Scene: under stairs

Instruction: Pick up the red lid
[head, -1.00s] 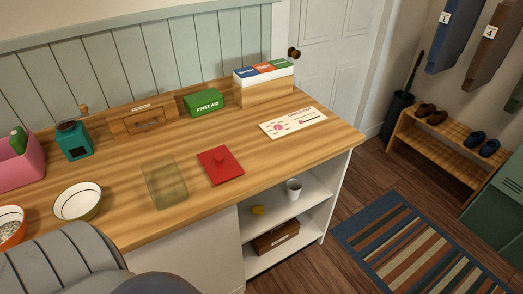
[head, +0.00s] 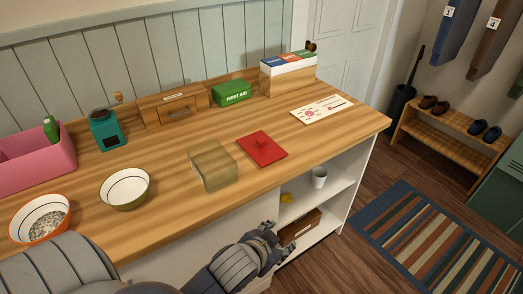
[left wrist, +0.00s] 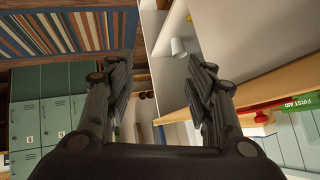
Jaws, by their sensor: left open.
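The red lid (head: 262,149), a flat square with a small knob, lies on the wooden counter (head: 165,205) near its front edge. It also shows in the left wrist view (left wrist: 262,118), at the right beyond the counter edge. My left gripper (head: 270,246) is in front of the counter, apart from the lid and nearer the head camera. In the left wrist view, my left gripper (left wrist: 163,80) has its two fingers spread with nothing between them. My right gripper is not in view.
A see-through box (head: 213,166) stands just left of the lid. Further left are a bowl (head: 125,188) and an orange-rimmed bowl (head: 41,216). Behind are a green first-aid box (head: 231,92) and a drawer box (head: 174,106). Open shelves (head: 335,190) hold a white cup (head: 319,176).

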